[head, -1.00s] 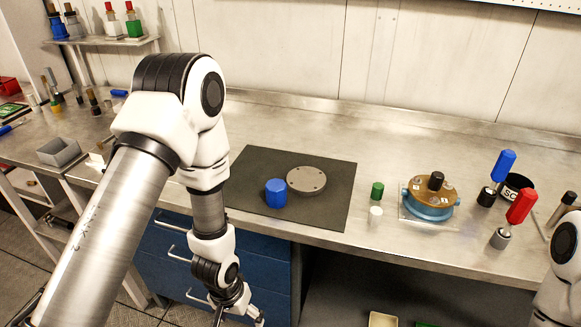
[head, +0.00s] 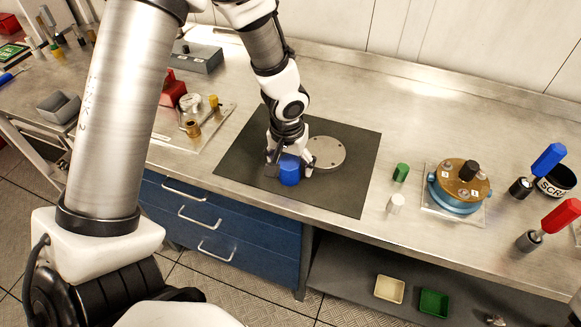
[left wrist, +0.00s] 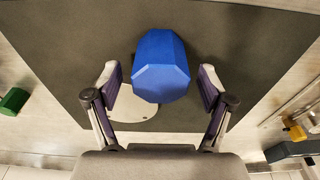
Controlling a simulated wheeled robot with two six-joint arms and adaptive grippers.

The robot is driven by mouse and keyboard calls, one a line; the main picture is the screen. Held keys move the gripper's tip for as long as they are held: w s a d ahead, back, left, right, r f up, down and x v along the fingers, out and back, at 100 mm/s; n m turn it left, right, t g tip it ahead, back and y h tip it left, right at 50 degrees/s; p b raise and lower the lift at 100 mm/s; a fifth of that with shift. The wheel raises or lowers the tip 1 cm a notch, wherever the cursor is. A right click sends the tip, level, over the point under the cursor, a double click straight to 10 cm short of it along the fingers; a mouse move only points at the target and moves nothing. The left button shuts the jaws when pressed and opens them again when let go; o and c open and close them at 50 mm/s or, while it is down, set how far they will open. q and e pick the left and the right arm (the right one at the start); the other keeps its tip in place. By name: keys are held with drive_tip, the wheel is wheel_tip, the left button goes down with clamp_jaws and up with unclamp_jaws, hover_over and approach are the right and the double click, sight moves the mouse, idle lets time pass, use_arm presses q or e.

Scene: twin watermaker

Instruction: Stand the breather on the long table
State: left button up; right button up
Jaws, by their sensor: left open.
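A blue faceted piece (head: 289,172), seemingly the breather, stands on the dark mat (head: 345,195) on the long metal table (head: 420,130). It also shows in the left wrist view (left wrist: 161,66), top centre. My left gripper (head: 289,165) is open, its fingers on either side of the blue piece with gaps between. In the left wrist view the gripper (left wrist: 160,84) shows the same spread. A grey round plate (head: 326,153) lies on the mat just right of the piece, partly hidden in the wrist view. My right gripper is out of view.
Right of the mat stand a green cylinder (head: 401,172), a white cylinder (head: 395,203) and a brown-topped blue unit (head: 461,185). Red- and blue-handled tools stand farther right. A tray (head: 215,122) with small parts lies to the left. The table behind the mat is clear.

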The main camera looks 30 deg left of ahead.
sight(289, 162)
use_arm(q)
drive_tip(key=shift+s+r, duration=0.15)
drive_tip(key=shift+s, duration=0.05)
drive_tip(key=shift+c, duration=1.4)
drive_tip(key=c, duration=1.1)
wheel_tip(289, 162, up, 10)
drive_tip(key=shift+f+p, duration=0.1)
drive_tip(key=shift+p, duration=0.4)
